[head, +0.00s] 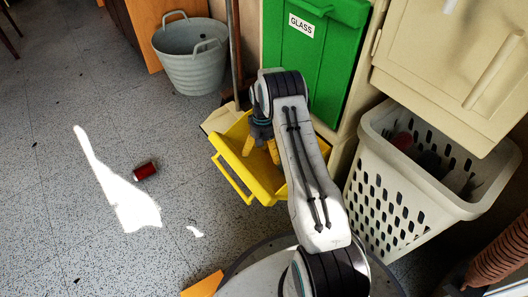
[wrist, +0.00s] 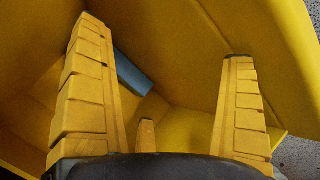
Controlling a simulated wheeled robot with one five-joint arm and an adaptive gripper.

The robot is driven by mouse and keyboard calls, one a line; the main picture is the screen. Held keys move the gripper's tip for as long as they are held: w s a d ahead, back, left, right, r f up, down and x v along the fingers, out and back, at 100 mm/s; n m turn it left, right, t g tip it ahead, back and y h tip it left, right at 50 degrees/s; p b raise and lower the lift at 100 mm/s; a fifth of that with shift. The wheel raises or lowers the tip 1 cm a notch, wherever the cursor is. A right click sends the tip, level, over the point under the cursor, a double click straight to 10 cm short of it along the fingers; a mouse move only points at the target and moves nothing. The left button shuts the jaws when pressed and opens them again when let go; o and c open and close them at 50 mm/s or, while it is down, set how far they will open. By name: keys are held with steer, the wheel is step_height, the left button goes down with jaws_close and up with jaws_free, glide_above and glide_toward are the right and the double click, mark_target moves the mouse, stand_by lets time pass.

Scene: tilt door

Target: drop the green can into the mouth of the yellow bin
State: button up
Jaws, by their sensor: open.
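The yellow bin (head: 262,184) has its front tilted open, with a handle on its outer side. My gripper (head: 261,150) reaches down into its mouth with fingers spread. In the wrist view my gripper (wrist: 162,45) is open, with yellow walls of the bin (wrist: 190,28) around it. Nothing shows held between the fingers. I see no green can in either view.
A dark red can (head: 145,171) lies on the floor at left, near a bright patch of light. A grey tub (head: 191,65) stands behind. A white laundry basket (head: 385,205) stands at right. The left floor is mostly clear.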

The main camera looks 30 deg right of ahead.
steer(key=shift+r, duration=0.1)
step_height(320, 180, up, 12)
steer(key=w, duration=0.1)
steer(key=shift+w+d, duration=0.2)
steer(key=shift+w, duration=0.2)
steer(key=shift+f, duration=0.2)
stand_by(0.3)
